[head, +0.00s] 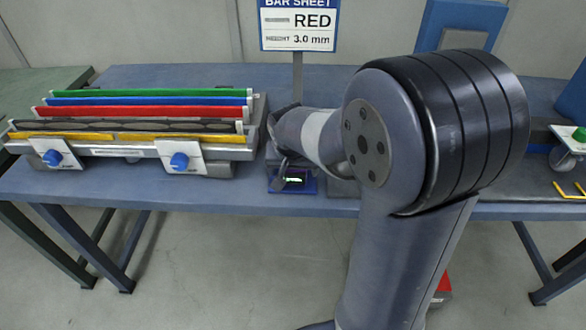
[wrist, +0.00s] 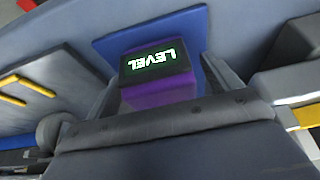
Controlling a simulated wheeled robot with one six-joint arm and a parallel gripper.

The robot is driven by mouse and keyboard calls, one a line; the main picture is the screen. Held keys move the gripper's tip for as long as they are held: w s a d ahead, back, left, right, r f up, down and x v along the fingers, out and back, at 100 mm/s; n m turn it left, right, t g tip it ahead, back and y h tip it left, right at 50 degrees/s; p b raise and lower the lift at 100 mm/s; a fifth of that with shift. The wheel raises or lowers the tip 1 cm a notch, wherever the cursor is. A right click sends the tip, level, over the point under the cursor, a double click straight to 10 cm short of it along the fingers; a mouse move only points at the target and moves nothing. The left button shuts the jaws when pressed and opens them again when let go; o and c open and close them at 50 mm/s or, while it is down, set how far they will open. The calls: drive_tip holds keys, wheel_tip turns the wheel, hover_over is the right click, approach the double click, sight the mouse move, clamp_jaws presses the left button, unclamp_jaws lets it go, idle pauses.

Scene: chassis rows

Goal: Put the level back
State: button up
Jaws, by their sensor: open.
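The level (wrist: 160,93) is a small purple block with a black screen reading LEVEL in green. It rests on a blue pad (wrist: 112,45) on the bench. In the head view its lit screen (head: 292,180) shows just below my gripper (head: 284,172), with the pad (head: 308,187) around it. In the wrist view my gripper (wrist: 160,88) is open, with one finger on each side of the level. The near part of the level is hidden behind the gripper body. I cannot tell whether the fingers touch it.
A rack (head: 215,152) at left holds green, blue, red, dark and yellow bars and has blue knobs. A sign (head: 298,25) reading RED, 3.0 mm stands behind. A green-knobbed fixture (head: 573,140) and yellow pieces (head: 570,189) lie right. My arm hides the bench's middle.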

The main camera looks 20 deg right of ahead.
drive_tip(key=p+v, duration=0.1)
drive_tip(key=v, duration=0.9)
drive_tip(key=b+x, duration=0.1)
drive_tip(key=x, duration=0.9)
drive_tip(key=shift+f, duration=0.25)
drive_tip(key=shift+w+r, duration=0.1)
drive_tip(key=shift+r, duration=0.15)
drive_tip(key=shift+f, duration=0.1)
